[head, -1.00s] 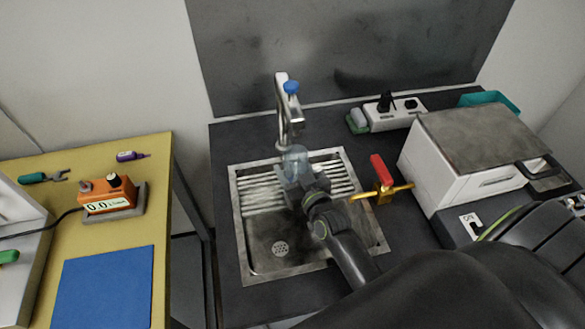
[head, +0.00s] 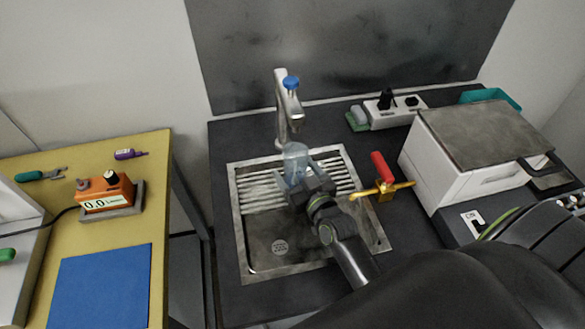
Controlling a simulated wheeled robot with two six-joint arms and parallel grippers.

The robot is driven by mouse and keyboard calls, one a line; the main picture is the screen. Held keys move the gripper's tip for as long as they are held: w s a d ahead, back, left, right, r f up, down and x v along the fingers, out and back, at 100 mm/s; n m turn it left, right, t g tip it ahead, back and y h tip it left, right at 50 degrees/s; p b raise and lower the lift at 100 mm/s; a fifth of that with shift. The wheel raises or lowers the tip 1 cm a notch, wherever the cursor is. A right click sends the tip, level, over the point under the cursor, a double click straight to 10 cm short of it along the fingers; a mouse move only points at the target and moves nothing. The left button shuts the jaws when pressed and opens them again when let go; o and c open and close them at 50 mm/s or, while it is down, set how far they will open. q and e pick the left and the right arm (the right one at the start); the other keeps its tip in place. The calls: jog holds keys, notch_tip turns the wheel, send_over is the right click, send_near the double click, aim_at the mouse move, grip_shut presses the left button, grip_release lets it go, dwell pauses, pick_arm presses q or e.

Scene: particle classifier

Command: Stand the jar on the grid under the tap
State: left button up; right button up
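The clear bluish jar (head: 295,158) stands upright on the ribbed grid (head: 262,192) at the back of the sink, below the spout of the chrome tap (head: 288,105) with its blue knob. My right gripper (head: 307,177) is at the near side of the jar. Its fingers look spread, one to the left front and one to the right of the jar, with the lower part of the jar between them. The gripper partly hides the jar's base and the grid. My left gripper is not in view.
The sink basin (head: 262,262) with a drain lies in front of the grid. A brass valve with a red handle (head: 381,167) is close to the right of my arm. A white box-shaped appliance (head: 440,170) stands farther right. A yellow table (head: 150,190) is at left.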

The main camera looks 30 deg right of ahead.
aim_at(301, 178)
jog(key=s+b, duration=0.1)
jog(key=s, duration=0.2)
jog(key=shift+s+b, duration=0.35)
jog(key=shift+s, duration=0.05)
jog(key=shift+s+r+b, duration=0.15)
jog(key=shift+s+b, duration=0.15)
jog(key=shift+s, duration=0.5)
jog(key=shift+r, duration=0.1)
